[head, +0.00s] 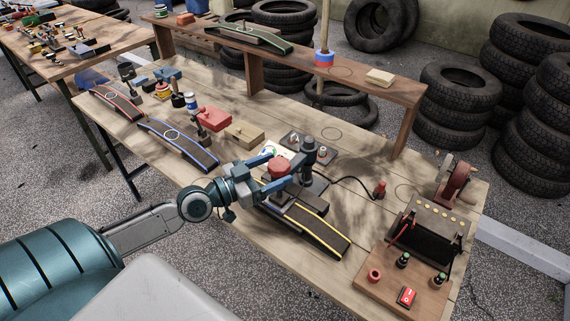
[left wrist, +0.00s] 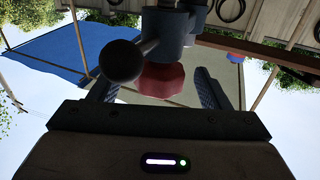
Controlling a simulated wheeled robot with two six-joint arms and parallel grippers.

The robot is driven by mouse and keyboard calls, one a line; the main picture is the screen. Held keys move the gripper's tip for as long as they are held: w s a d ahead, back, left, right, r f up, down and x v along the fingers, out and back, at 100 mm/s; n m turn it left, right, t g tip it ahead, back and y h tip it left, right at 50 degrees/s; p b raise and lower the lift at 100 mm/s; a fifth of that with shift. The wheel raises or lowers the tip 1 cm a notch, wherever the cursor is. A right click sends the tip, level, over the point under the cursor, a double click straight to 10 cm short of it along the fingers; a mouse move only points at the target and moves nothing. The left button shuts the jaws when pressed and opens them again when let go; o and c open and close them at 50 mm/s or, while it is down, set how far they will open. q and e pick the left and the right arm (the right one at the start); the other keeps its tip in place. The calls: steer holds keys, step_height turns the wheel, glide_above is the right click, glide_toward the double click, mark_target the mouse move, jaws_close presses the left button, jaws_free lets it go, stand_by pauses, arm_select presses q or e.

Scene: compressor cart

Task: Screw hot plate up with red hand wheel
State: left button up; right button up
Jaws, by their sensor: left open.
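The red hand wheel (head: 279,167) stands on a dark upright device near the middle of the wooden table. My left gripper (head: 286,165) is open, with one blue finger on each side of the wheel. In the left wrist view the red wheel (left wrist: 161,80) sits between the two fingers, with visible gaps on both sides. I cannot tell whether a finger touches it. A dark plate (head: 317,186), perhaps the hot plate, shows beside the wheel and is partly hidden by the gripper. My right gripper is in neither view.
A black cylinder (head: 308,148) stands close beyond the fingertips. A yellow-edged ramp (head: 318,232) lies in front, and a blue-edged ramp (head: 178,143) lies left. A control board with a red switch (head: 407,297) is at the right. A raised shelf (head: 345,77) runs along the back.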

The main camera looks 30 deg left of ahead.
mark_target(285, 165)
arm_select(q)
steer(key=shift+p+x, duration=0.3)
steer(key=shift+x, duration=1.25)
steer(key=shift+w+d, duration=0.2)
steer(key=shift+w, duration=0.1)
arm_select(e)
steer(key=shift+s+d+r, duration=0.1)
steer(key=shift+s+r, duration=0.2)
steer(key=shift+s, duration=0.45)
